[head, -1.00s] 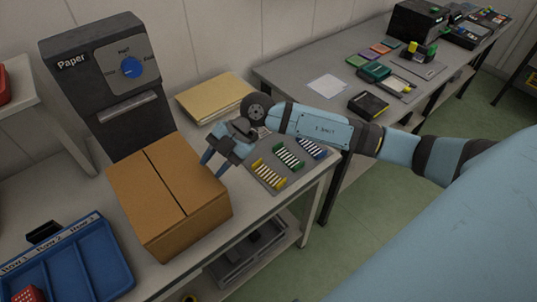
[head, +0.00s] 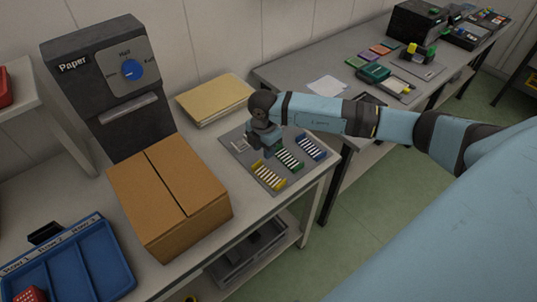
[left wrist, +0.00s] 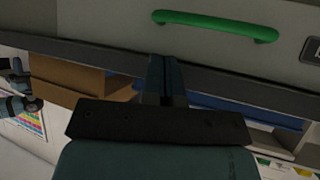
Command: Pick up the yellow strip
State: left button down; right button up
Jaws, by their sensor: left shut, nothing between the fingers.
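The yellow strip (head: 269,177), a yellow-ended rack of pale pieces, lies on a grey mat (head: 232,146) near the table's front edge. A green strip (head: 290,159) and a blue strip (head: 310,147) lie to its right. My right gripper (head: 268,152) points down just behind the yellow strip, near the green one. Its fingertips are dark and small, so its opening and any contact are unclear. In the left wrist view my left gripper (left wrist: 165,75) is shut and empty. It is out of the head view.
A brown box (head: 165,190) stands left of the mat. Behind are a black paper dispenser (head: 105,85) and a folder stack (head: 215,98). A blue tray (head: 85,260) sits front left. A second table on the right holds devices. The left wrist view shows a green handle (left wrist: 215,25).

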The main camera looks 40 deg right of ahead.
aim_at(262, 158)
jog(key=f, duration=0.3)
jog(key=f+p, duration=0.1)
jog(key=shift+w+a+f, duration=0.15)
jog(key=shift+w+a, duration=0.1)
jog(key=shift+w, duration=0.05)
jog(key=shift+f, duration=0.5)
grip_shut()
